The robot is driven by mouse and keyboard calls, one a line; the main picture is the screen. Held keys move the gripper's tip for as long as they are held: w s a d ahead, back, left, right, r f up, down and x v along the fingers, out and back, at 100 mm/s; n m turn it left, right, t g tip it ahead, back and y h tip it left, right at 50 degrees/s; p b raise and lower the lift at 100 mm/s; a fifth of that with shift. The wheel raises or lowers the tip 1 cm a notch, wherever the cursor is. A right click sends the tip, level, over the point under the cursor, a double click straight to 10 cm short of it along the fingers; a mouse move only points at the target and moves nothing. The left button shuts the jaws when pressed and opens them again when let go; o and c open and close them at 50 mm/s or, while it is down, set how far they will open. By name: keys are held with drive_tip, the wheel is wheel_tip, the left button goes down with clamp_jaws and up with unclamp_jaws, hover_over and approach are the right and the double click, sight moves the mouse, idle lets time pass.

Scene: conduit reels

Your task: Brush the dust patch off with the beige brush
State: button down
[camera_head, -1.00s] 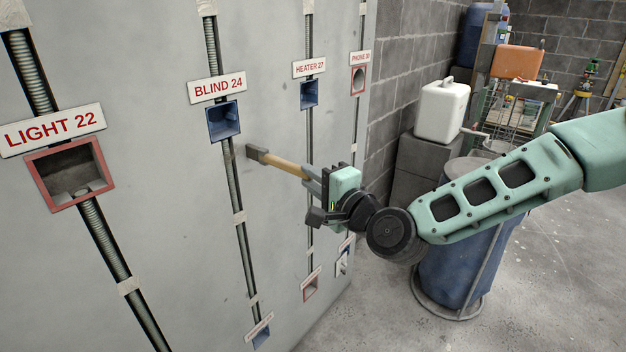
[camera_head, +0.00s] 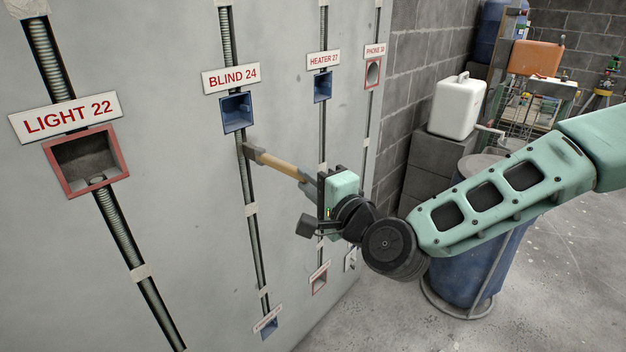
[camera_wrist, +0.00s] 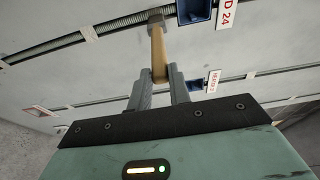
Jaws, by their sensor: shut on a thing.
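The beige brush has a tan handle (camera_head: 284,168) and a grey-brown head (camera_head: 251,153). My gripper (camera_head: 309,186) is shut on the handle's near end, and the head points at the wall panel. The head is at the conduit (camera_head: 248,180) just below the blue BLIND 24 box (camera_head: 237,112); I cannot tell whether it touches. In the wrist view the handle (camera_wrist: 159,55) stands between both fingers of my gripper (camera_wrist: 158,76), with the head (camera_wrist: 155,17) over the ribbed conduit beside the blue box (camera_wrist: 193,10). I cannot make out a distinct dust patch; the head may hide it.
The red LIGHT 22 box (camera_head: 85,161) is at left; the HEATER 27 box (camera_head: 322,86) and PHONE box (camera_head: 372,73) are farther right. A blue barrel (camera_head: 465,255) stands below my arm. A white canister (camera_head: 457,106) sits on grey blocks. Open floor lies right.

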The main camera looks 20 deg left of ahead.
drive_tip(key=w, duration=0.1)
drive_tip(key=w+d, duration=0.1)
drive_tip(key=w, duration=0.1)
drive_tip(key=w+d+b, duration=0.1)
drive_tip(key=w, duration=0.1)
idle(1.8)
drive_tip(key=w+d+v, duration=0.1)
drive_tip(key=v, duration=0.7)
drive_tip(key=shift+w+d, duration=0.15)
drive_tip(key=shift+d, duration=0.2)
idle(1.2)
